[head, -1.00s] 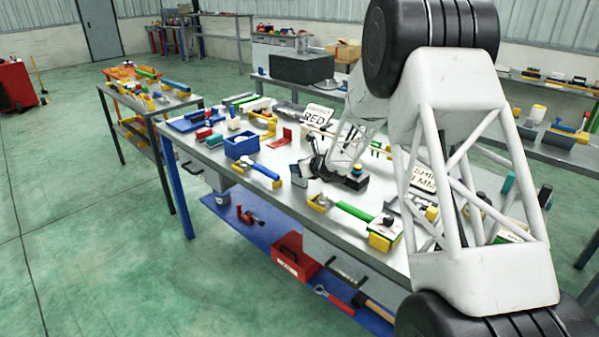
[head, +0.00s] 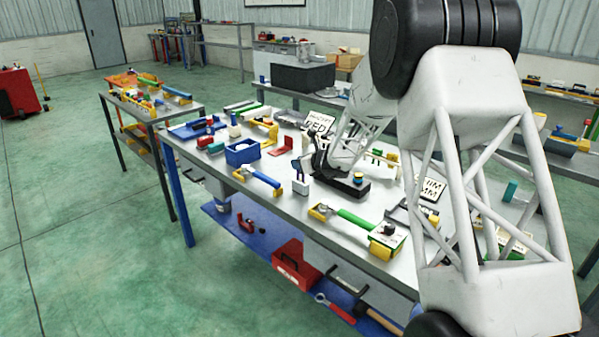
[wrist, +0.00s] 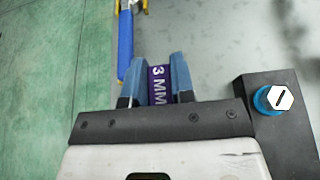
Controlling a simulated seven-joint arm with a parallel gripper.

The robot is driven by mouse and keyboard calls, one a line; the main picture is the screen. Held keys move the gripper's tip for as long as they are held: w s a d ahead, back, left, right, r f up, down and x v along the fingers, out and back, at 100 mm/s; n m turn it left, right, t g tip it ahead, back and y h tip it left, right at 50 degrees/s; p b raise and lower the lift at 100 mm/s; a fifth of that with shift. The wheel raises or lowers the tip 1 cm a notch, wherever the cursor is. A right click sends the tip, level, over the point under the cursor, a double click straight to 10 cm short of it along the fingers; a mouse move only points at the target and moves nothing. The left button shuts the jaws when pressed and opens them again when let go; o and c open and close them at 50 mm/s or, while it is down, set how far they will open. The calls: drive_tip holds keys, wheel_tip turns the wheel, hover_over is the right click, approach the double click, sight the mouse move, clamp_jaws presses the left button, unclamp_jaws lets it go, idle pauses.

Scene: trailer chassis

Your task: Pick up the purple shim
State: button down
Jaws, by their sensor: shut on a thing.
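The purple shim (wrist: 160,86), marked "3 MM", stands between the two blue-grey fingers of my gripper (wrist: 161,78) in the wrist view. The fingers are shut on it, one on each side. In the head view my gripper (head: 300,184) points down over the near part of the grey workbench (head: 285,205), just right of a blue-handled tool. I cannot make out the shim there, and cannot tell whether it touches the bench.
The blue-handled tool (head: 263,178) lies close left of my gripper; its handle (wrist: 126,48) shows in the wrist view. A green-handled tool (head: 352,217) lies to the right. A blue bin (head: 242,152) and a red bracket (head: 281,146) stand farther back.

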drive_tip(key=shift+r, duration=2.65)
